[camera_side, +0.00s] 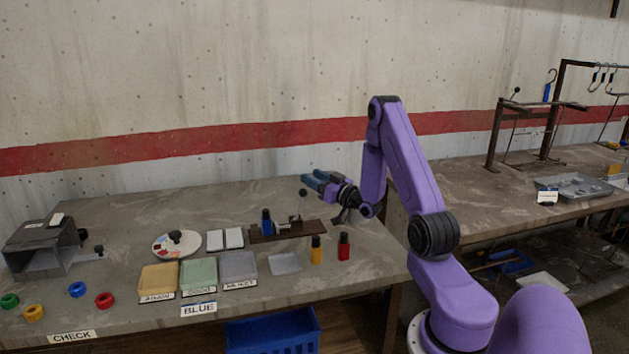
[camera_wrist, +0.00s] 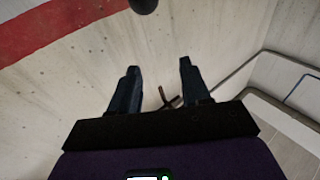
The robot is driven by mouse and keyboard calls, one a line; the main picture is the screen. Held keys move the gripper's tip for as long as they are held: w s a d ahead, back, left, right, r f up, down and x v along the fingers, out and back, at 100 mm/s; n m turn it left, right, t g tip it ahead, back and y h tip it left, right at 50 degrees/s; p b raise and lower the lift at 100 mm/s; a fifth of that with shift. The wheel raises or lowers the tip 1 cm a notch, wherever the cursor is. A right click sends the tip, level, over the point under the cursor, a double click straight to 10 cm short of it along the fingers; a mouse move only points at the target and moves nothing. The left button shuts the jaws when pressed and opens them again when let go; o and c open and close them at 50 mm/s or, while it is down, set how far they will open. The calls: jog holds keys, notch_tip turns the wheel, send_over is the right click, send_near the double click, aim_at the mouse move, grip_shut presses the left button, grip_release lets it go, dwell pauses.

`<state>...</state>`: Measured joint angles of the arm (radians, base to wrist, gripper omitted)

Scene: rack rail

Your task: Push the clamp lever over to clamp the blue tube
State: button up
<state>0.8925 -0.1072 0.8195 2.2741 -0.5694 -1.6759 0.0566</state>
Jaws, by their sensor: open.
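The blue tube (camera_side: 267,222) stands upright at the left part of a dark clamp fixture (camera_side: 318,228) on the bench. A small metal clamp part (camera_side: 295,221) sits to its right. A black ball (camera_side: 303,193), which looks like the lever's knob, shows above the fixture; its rod is too faint to make out. A dark ball, probably the same knob, shows at the top edge of the wrist view (camera_wrist: 143,5). My gripper (camera_side: 314,179) is open and empty, pointing left just above and right of the ball. Its two fingers stand apart in the wrist view (camera_wrist: 158,68).
A yellow tube (camera_side: 316,249) and a red tube (camera_side: 344,247) stand in front of the fixture. A grey box (camera_side: 40,247) and several rings are farther left.

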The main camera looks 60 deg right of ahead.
jog(key=shift+r, duration=0.2)
jog(key=c, duration=0.5)
jog(key=r, duration=1.2)
jog(key=shift+w+r, duration=0.2)
jog(key=shift+w, duration=0.05)
grip_shut()
jog(key=w+d+f+m+g+h, duration=0.1)
jog(key=w+d+f+m+g, duration=0.1)
jog(key=w+g, duration=0.5)
jog(key=w+d+f+m+g+h, duration=0.1)
jog(key=w+f+m+g+h, duration=0.15)
jog(key=w+g, duration=0.45)
jog(key=s+a+r+m+g+y, duration=0.1)
jog(key=s+a+r+m+g, duration=0.15)
jog(key=a, duration=0.35)
jog(key=s+a+r+m+g+y, duration=0.1)
jog(key=a+r+m+g, duration=0.1)
jog(key=a+g, duration=0.25)
jog(key=s+a+x, duration=0.1)
jog(key=a+x, duration=0.1)
jog(key=x, duration=1.5)
jog(key=shift+s+f, duration=0.2)
jog(key=shift+f, duration=0.2)
